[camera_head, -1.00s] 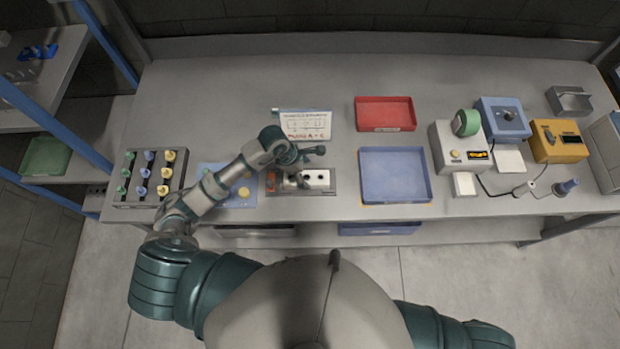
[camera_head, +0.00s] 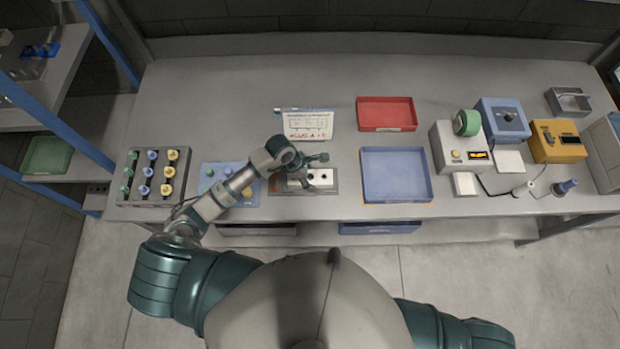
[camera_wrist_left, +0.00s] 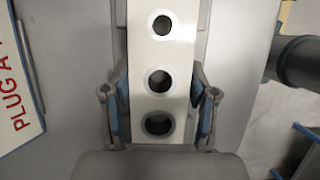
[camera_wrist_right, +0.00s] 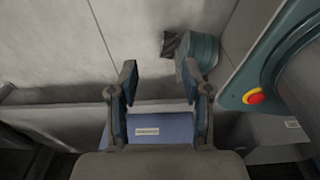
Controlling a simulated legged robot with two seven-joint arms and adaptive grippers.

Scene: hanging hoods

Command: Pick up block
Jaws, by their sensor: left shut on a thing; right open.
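The block (camera_wrist_left: 190,40) is white with a row of three dark round holes. It lies between the two blue-padded fingers of my left gripper (camera_wrist_left: 160,112) in the left wrist view, and the gripper is shut on its sides. In the head view the block (camera_head: 321,178) is at the grey fixture (camera_head: 308,190) near the table's front edge, with my left gripper (camera_head: 311,171) over its left part. I cannot tell whether it is lifted clear. My right gripper (camera_wrist_right: 160,88) is open and empty in the right wrist view, out of sight in the head view.
A rack of coloured pegs (camera_head: 122,198) and a blue pad (camera_head: 208,171) are to the left. A blue tray (camera_head: 396,176), a red tray (camera_head: 386,114) and several devices stand to the right. Bare table lies between.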

